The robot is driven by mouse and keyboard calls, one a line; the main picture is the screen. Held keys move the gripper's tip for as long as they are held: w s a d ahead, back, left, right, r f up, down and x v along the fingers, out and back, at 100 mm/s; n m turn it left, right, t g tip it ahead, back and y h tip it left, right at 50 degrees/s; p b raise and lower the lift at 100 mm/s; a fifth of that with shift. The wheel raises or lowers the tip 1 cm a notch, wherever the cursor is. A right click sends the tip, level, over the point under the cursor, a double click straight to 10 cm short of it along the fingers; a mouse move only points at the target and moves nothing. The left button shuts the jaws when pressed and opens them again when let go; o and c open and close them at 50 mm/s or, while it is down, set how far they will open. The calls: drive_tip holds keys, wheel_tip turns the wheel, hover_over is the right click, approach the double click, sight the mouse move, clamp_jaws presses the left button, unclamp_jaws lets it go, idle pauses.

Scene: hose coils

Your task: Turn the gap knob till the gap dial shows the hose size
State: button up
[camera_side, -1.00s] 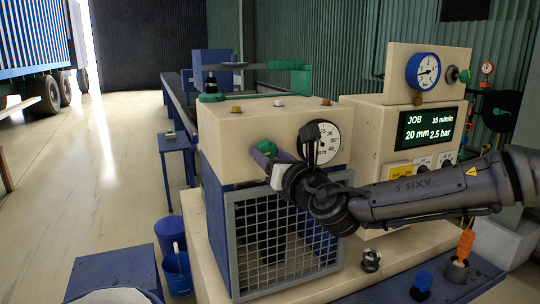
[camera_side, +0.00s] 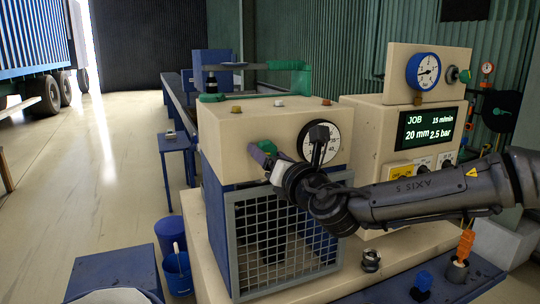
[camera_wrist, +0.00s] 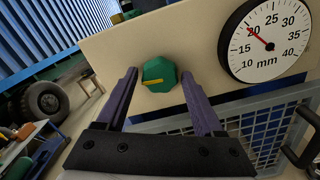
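The green gap knob (camera_wrist: 158,76), with a yellow pointer mark aimed left, sits on the cream front panel; it also shows in the side view (camera_side: 268,146). My gripper (camera_wrist: 159,73) has its two purple fingers on either side of the knob, with small gaps visible, so it looks open. In the side view the gripper (camera_side: 265,154) is at the knob, partly hidden by my wrist. The white gap dial (camera_wrist: 279,64) has its red needle at about 20 mm. The job display (camera_side: 431,126) reads 20 mm, 2.5 bar, 15 m/min.
A wire mesh guard (camera_side: 285,240) is below the knob. A blue pressure gauge (camera_side: 423,71) stands above the display.

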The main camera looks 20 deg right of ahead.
drive_tip(key=shift+o, duration=0.7)
drive_tip(key=s, duration=1.3)
drive_tip(key=shift+s, duration=0.4)
